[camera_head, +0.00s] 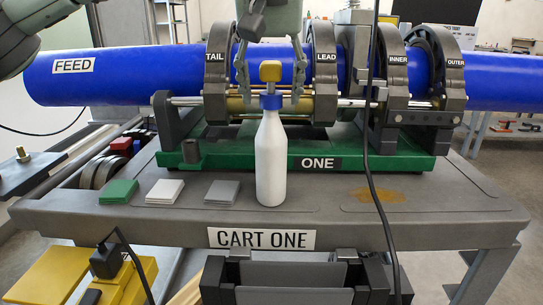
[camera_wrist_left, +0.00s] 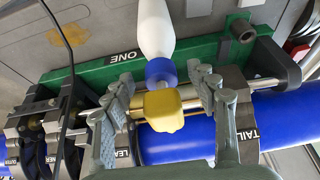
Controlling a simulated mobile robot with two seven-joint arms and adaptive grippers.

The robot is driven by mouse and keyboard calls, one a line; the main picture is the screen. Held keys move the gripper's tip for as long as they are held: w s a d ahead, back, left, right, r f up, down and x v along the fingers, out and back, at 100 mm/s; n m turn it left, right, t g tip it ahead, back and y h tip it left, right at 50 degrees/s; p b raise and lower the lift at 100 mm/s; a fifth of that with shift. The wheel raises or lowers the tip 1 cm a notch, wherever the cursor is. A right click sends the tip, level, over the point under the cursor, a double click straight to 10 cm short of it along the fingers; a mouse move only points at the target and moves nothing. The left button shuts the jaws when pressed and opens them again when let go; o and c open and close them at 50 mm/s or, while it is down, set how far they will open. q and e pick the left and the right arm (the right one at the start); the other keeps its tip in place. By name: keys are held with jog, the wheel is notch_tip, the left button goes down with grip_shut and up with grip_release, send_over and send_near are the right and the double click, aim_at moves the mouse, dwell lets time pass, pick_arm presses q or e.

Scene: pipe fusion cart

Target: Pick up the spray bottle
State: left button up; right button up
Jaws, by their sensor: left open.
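The spray bottle (camera_head: 270,160) has a white body, a blue collar and a yellow head. It stands upright near the front of the grey cart top, in front of the green base. My left gripper (camera_head: 270,88) comes down from above, open, with one finger on each side of the yellow head. In the left wrist view the bottle (camera_wrist_left: 152,28) shows with its yellow head between the spread fingers of the left gripper (camera_wrist_left: 164,80). A gap shows on both sides of the head. My right gripper is not in view.
A blue pipe (camera_head: 130,75) runs through dark clamp rings (camera_head: 326,60) close behind the bottle. Green (camera_head: 118,192), white (camera_head: 166,192) and grey (camera_head: 221,191) pads lie to its left. A black cable (camera_head: 372,190) hangs to its right. The cart top (camera_head: 330,200) is clear beside the bottle.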

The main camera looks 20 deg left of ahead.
pick_arm(q)
jog(key=shift+x, duration=1.55)
jog(key=shift+w+a+r, duration=0.1)
grip_shut()
